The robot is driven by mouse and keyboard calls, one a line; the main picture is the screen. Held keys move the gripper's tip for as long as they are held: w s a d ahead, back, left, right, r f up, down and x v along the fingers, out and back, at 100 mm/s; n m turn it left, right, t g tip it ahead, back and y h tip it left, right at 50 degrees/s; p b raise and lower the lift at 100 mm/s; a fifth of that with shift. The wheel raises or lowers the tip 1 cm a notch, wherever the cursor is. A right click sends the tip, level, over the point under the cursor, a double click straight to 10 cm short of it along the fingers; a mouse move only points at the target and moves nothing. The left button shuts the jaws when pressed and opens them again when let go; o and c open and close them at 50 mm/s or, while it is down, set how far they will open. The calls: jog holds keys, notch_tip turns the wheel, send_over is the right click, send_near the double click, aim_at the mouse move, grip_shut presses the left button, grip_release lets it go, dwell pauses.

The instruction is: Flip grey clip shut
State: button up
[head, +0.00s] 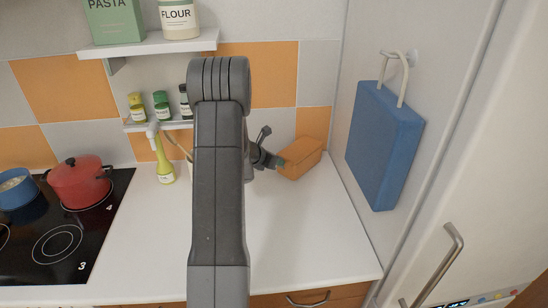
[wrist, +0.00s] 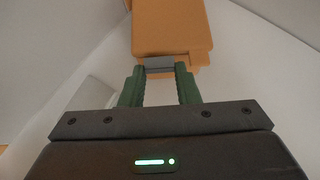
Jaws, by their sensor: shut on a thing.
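The grey clip (wrist: 159,63) sits at the near edge of an orange-brown box (wrist: 172,25) in the wrist view. My gripper (wrist: 160,72) has its two green fingers on either side of the clip, shut on it across its width. In the head view the box (head: 303,158) stands on the counter near the back wall, and my gripper (head: 279,162) reaches its left end from the left. The clip cannot be made out there. Whether the clip is latched cannot be told.
The white counter (head: 310,235) is clear in front of the box. A blue board (head: 384,145) hangs on the panel at right. A yellow-green bottle (head: 164,165) stands left of my arm. A red pot (head: 80,182) is on the black hob (head: 60,235).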

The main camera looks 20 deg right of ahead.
dwell(0.4)
jog(key=o, duration=1)
jog(key=shift+r, duration=0.1)
jog(key=b+v, duration=0.2)
jog(key=v, duration=1.1)
jog(key=shift+s+a+r, duration=0.15)
jog(key=shift+a, duration=0.1)
